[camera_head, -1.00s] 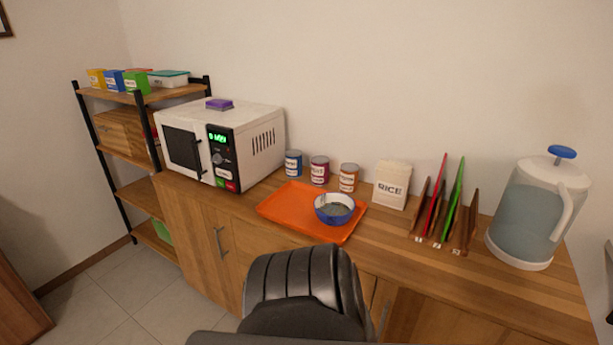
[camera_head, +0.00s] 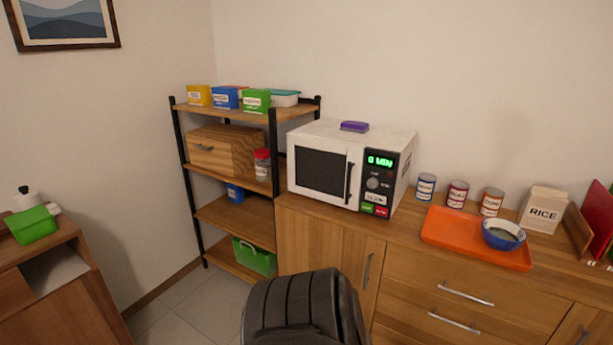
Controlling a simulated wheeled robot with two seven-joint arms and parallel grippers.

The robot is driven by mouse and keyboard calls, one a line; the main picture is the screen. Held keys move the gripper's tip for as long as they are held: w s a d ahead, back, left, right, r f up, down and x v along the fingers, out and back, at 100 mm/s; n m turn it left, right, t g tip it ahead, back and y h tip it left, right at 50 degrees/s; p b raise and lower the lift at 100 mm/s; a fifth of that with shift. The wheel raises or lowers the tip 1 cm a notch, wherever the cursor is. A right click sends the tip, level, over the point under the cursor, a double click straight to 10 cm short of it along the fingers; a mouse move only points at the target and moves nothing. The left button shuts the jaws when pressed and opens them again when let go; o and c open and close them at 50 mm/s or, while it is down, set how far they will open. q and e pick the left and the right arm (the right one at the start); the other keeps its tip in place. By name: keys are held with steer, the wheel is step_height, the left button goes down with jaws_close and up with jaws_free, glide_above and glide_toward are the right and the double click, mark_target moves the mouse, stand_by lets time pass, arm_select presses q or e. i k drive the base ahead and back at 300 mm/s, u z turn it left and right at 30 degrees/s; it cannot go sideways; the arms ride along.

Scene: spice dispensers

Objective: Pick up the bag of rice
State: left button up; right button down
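The bag of rice (camera_head: 543,210) is a cream-coloured package labelled RICE. It stands upright on the wooden counter at the right of the head view, against the wall. It is just behind the blue bowl and left of the wooden rack. Neither of my grippers shows in this view. A dark, ribbed rounded shape at the bottom middle looks like part of my own body.
An orange tray (camera_head: 452,232) holds a blue bowl (camera_head: 503,234) in front of the rice. Three cans (camera_head: 458,194) stand behind the tray. A white microwave (camera_head: 335,165) is left of them, beside a shelf unit (camera_head: 232,208). A red board (camera_head: 598,219) stands far right.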

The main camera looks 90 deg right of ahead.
mark_target(543, 208)
steer(key=z, duration=3.65)
